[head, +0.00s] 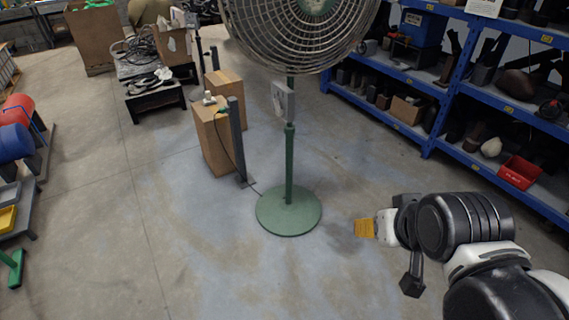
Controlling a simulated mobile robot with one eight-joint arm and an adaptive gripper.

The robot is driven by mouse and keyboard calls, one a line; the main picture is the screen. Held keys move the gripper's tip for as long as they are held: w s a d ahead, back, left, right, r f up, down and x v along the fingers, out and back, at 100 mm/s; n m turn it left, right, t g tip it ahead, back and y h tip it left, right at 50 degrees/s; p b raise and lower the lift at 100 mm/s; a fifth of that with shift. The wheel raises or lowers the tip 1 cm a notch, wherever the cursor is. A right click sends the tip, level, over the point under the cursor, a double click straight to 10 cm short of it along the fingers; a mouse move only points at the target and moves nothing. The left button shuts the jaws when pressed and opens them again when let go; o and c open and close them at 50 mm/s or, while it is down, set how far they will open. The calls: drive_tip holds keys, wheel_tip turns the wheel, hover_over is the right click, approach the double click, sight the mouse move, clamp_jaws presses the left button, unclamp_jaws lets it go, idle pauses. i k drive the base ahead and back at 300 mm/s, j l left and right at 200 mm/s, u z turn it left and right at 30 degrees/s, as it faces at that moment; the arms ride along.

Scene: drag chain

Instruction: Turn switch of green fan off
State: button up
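The green fan (289,170) stands upright on the floor in the middle of the head view. Its round green base, green pole and caged head show, with the cage cut off by the top edge. A grey box (282,101) is fixed on the pole below the cage; it looks like the switch box, but its setting is too small to tell. My gripper (365,228) is at the lower right, to the right of the fan base and apart from it. Its orange-yellow tip shows, but its fingers cannot be told apart.
Cardboard boxes (212,137) and a dark post (237,140) stand left of the fan, with a cable running towards its base. Blue shelves (438,118) with a red bin (518,173) line the right. The floor in front is clear.

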sight(279, 111)
drive_tip(key=i+j+z, duration=0.3)
drive_tip(key=i+j, duration=0.15)
drive_tip(key=j, duration=0.2)
drive_tip(key=i+j+z, duration=0.3)
drive_tip(key=j, duration=0.4)
drive_tip(key=i+j+z, duration=0.15)
drive_tip(key=i+j, duration=0.15)
drive_tip(key=j, duration=0.1)
